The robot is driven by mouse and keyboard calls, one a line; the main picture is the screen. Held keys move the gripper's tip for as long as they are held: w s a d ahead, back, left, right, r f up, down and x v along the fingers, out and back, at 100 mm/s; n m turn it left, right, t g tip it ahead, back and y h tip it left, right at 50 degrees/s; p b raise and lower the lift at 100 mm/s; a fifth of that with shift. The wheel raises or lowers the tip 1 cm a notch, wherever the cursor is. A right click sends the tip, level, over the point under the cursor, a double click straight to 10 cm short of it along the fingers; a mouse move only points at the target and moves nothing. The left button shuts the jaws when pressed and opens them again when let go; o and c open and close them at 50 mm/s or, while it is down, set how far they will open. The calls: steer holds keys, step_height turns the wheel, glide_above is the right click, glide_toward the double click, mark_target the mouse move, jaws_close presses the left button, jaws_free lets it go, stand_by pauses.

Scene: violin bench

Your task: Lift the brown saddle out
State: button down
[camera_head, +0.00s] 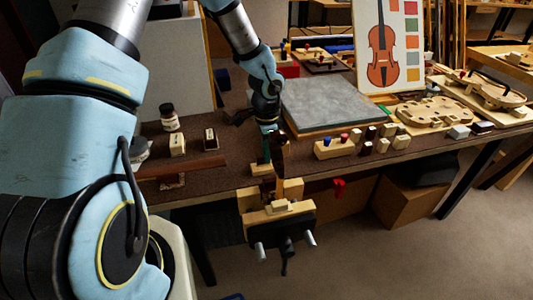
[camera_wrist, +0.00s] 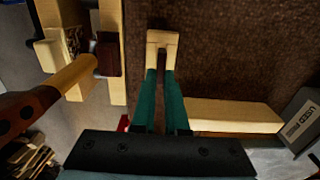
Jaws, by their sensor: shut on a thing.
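My gripper (camera_wrist: 160,72) points down at the bench, its two green fingers close together. Their tips are at the notch of a small pale wooden holder (camera_wrist: 162,38). A dark brown piece, which I take for the brown saddle (camera_wrist: 160,60), shows narrowly between the tips; most of it is hidden. It appears still within the holder's notch, though I cannot tell whether it is raised. In the head view my gripper (camera_head: 266,148) is near the front bench edge, above the pale holder (camera_head: 261,169). The saddle cannot be made out there.
A pale wooden vise (camera_head: 278,212) hangs at the front edge, with a dark brown neck (camera_head: 280,150) upright beside my gripper. A grey slab (camera_head: 333,103) lies behind to the right. A peg block (camera_head: 334,149), small blocks and a bottle (camera_head: 169,118) stand around.

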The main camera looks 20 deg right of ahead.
steer(key=shift+r+p, duration=1.85)
steer(key=shift+r, duration=0.5)
step_height(320, 180, up, 7)
steer(key=p, duration=0.6)
